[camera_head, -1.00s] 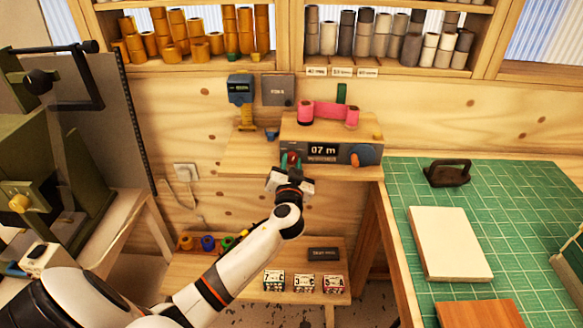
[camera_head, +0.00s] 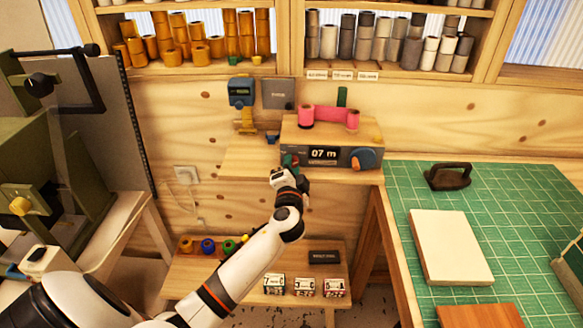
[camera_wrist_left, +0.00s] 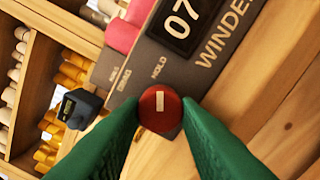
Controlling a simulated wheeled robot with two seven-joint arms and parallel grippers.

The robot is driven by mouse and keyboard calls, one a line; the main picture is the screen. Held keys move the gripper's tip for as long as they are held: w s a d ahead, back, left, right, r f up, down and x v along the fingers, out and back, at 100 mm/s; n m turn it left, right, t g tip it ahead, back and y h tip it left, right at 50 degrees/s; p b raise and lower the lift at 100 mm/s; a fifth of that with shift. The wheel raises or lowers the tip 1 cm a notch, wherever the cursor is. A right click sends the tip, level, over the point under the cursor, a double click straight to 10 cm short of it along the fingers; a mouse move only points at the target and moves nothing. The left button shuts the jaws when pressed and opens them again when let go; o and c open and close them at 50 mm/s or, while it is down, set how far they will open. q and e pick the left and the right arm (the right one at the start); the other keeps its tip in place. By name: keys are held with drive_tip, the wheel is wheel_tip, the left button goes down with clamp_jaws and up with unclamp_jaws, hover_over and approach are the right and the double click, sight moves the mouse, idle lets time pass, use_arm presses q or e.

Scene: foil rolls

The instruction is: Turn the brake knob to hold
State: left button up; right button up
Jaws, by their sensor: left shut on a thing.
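The winder (camera_head: 295,158) is a grey-fronted box on the wall shelf; its display reads "07 m". Its red brake knob (camera_wrist_left: 160,110) shows in the left wrist view, with a short white mark standing upright in the picture. The word HOLD (camera_wrist_left: 158,68) is printed just above the knob there, with smaller labels to its left. My left gripper (camera_wrist_left: 160,112) has a green finger on each side of the knob and is shut on it. In the head view, my left gripper (camera_head: 289,161) covers the knob at the winder's left end. My right gripper is not in view.
A blue knob (camera_head: 363,158) is at the winder's right end, and a pink roll (camera_head: 329,115) lies on top. A green cutting mat (camera_head: 480,190) lies on the bench at right.

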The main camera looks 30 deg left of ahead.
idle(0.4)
use_arm(q)
drive_tip(key=o, duration=1)
drive_tip(key=shift+c, duration=0.2)
drive_tip(key=shift+s, duration=0.1)
drive_tip(key=b+v, duration=0.3)
drive_tip(key=v, duration=0.9)
drive_tip(key=shift+b, duration=0.35)
drive_tip(key=shift+f, duration=0.1)
